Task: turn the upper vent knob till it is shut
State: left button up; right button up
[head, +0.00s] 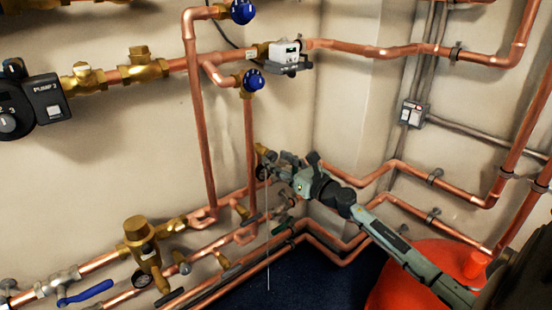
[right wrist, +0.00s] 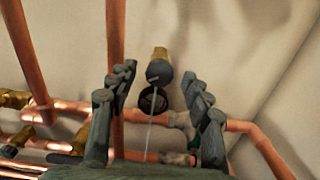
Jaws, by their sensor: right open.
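In the right wrist view, a dark grey knob (right wrist: 158,73) with a pale slot mark sits on a brass fitting (right wrist: 159,53), between and beyond my right gripper's fingers. I take it as the vent knob, but cannot tell whether it is the upper one. A thin pale stream or line (right wrist: 150,135) runs down below it; it also shows in the head view (head: 268,250). My right gripper (right wrist: 157,92) is open, fingers either side of the knob and apart from it. In the head view the gripper (head: 272,166) hides much of the knob. My left gripper is out of view.
Copper pipes (head: 204,150) run up the wall left of the gripper, and more (head: 385,170) run right. Blue knobs (head: 254,80) and a white device (head: 285,52) are above. A red vessel (head: 425,270) stands below my right arm.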

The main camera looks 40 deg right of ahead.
jog(key=shift+w, duration=0.5)
jog(key=shift+c, duration=0.4)
jog(key=shift+c, duration=1.2)
grip_shut()
